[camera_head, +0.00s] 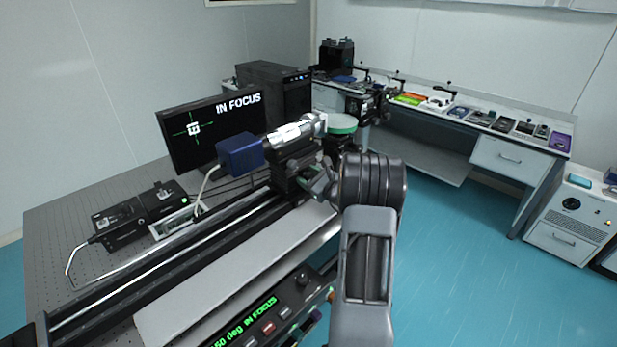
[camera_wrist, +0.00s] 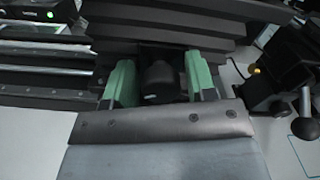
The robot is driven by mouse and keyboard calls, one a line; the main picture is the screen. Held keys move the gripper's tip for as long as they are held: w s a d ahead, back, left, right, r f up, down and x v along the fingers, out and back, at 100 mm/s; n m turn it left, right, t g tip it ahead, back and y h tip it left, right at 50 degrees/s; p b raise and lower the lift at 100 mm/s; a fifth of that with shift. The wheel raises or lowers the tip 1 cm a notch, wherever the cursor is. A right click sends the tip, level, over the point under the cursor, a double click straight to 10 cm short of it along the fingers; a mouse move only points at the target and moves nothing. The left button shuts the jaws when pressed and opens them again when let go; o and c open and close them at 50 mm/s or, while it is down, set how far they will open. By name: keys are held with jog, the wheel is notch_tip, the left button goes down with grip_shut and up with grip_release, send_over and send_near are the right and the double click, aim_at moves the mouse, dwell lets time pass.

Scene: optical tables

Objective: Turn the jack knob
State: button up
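The black jack knob (camera_wrist: 162,82) shows in the wrist view, under the dark stage on the rail. My gripper (camera_wrist: 160,84) has its two green fingers on either side of the knob. A dark gap shows between the left finger and the knob; the right finger is close beside it, and contact is unclear. In the head view my gripper (camera_head: 322,187) is at the front of the dark stage (camera_head: 292,168), largely hidden by my arm. The stage carries a silver lens tube (camera_head: 288,137) and a blue camera box (camera_head: 240,154). The monitor (camera_head: 210,130) reads "IN FOCUS".
A long black rail (camera_head: 165,266) runs along the perforated optical table (camera_head: 62,222). A controller (camera_head: 270,318) with green text is below. Open blue floor (camera_head: 455,265) lies to the right.

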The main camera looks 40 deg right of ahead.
jog(key=c, duration=0.7)
jog(key=shift+m+b, duration=0.35)
jog(key=shift+m, duration=0.15)
jog(key=o, duration=0.9)
jog(key=s+d+b, duration=0.2)
jog(key=s+b, duration=0.1)
jog(key=s, duration=1)
jog(key=shift+s+d, duration=0.2)
jog(key=shift+s, duration=0.15)
